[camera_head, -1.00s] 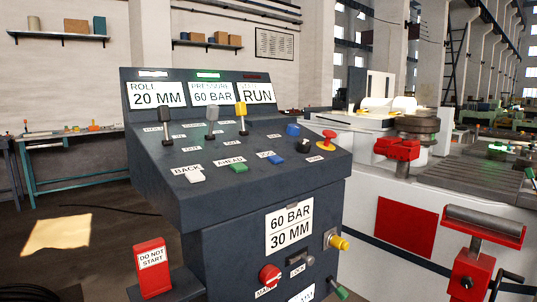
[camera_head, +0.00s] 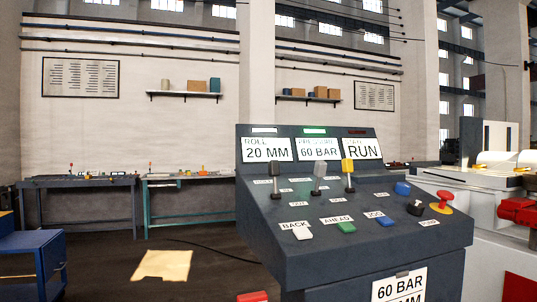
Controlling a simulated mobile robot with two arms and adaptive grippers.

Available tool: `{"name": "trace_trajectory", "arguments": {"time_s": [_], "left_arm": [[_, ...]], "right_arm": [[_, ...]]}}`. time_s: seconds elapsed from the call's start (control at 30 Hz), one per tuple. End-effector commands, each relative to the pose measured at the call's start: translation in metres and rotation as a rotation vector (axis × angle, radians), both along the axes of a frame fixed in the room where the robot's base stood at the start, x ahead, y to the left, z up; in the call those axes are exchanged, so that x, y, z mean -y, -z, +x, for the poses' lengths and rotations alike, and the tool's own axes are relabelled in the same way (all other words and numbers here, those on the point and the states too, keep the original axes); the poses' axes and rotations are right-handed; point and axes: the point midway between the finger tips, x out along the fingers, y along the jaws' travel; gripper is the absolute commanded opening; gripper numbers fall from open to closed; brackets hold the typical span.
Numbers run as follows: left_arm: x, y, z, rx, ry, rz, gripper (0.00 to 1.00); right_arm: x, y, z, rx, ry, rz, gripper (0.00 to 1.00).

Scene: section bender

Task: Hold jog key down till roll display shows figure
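The control console (camera_head: 300,218) stands right of centre in the head view. Its roll display (camera_head: 267,149) reads 20 MM, the pressure display (camera_head: 318,148) reads 60 BAR and the third display (camera_head: 363,148) reads RUN. The jog key (camera_head: 385,220) is a blue key on the sloped panel, right of the green ahead key (camera_head: 346,227) and the white back key (camera_head: 302,233). The plate (camera_head: 400,286) on the console front reads 60 BAR, its lower line cut off by the picture edge. Neither gripper is in view.
A red mushroom button (camera_head: 441,202) and three levers (camera_head: 318,178) stand up from the panel. The bender (camera_head: 490,190) stands at the right. A blue cabinet (camera_head: 38,260) and workbenches (camera_head: 80,185) are at the left. Open floor lies between them and the console.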

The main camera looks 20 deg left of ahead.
Motion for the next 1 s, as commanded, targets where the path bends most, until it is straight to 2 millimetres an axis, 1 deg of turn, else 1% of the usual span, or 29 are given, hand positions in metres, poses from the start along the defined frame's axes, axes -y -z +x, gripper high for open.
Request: {"name": "trace_trajectory", "arguments": {"time_s": [0.03,0.17,0.2,0.27,0.3,1.0], "left_arm": [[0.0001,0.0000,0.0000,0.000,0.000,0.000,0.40],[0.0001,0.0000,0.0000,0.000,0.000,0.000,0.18],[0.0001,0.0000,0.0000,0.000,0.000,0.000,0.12],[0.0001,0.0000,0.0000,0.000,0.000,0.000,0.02],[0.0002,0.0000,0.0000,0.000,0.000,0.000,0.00],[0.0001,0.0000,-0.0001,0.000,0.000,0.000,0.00]], "right_arm": [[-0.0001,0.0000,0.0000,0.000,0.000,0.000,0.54],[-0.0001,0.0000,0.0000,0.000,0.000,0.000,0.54],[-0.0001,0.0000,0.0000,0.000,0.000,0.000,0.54],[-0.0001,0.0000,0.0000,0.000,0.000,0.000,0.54],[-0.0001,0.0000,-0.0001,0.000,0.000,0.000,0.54],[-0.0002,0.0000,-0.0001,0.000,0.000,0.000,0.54]]}}
